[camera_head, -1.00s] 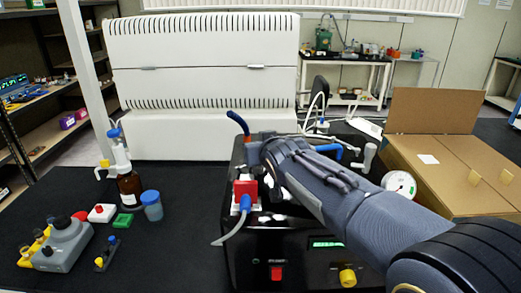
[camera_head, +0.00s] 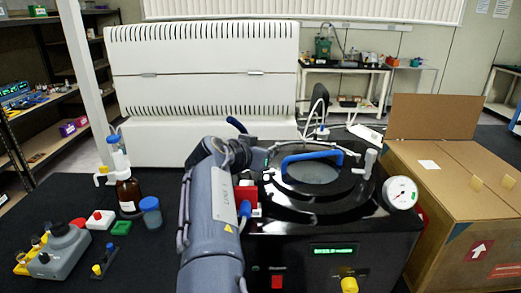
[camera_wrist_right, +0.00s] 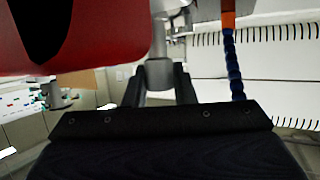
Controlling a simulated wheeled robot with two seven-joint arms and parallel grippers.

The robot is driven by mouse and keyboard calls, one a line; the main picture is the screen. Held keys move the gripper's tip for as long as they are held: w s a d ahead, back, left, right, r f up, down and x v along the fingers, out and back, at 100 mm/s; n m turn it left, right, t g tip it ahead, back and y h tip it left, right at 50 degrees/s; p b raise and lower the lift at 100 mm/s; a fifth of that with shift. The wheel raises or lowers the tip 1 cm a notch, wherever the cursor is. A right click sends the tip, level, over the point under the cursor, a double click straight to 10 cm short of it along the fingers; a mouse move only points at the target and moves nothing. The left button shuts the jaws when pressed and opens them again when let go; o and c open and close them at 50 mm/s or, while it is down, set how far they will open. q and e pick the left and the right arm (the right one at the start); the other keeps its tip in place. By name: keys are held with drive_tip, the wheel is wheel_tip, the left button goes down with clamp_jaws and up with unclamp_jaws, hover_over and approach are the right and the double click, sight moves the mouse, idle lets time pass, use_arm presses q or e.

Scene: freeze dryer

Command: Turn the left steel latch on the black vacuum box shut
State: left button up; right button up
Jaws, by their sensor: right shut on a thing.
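The black vacuum box (camera_head: 320,235) stands on the dark bench, with a blue-handled round lid (camera_head: 312,170) on top. My right arm comes up from the bottom in the head view, over the box's left side. Its gripper (camera_head: 245,155) is at the box's back left corner. In the right wrist view, the gripper (camera_wrist_right: 160,88) is shut on a grey steel post, apparently the left latch (camera_wrist_right: 160,70). In the head view my arm and gripper mostly hide that latch, so its angle is unclear. The right latch (camera_head: 370,162) stands upright. My left gripper is not in view.
A red block (camera_head: 246,193) sits close to my arm and fills the top left of the wrist view. A brown bottle (camera_head: 128,195) and small items stand left.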

drive_tip(key=shift+f+m+g+h+p, duration=0.2)
drive_tip(key=shift+m+g+h+p, duration=0.15)
drive_tip(key=shift+m+h, duration=0.2)
drive_tip(key=o, duration=1)
drive_tip(key=shift+r, duration=0.1)
drive_tip(key=b+v, duration=0.1)
drive_tip(key=v, duration=0.6)
drive_tip(key=shift+s+a+r, duration=0.15)
drive_tip(key=shift+s+a, duration=0.05)
drive_tip(key=shift+s, duration=0.1)
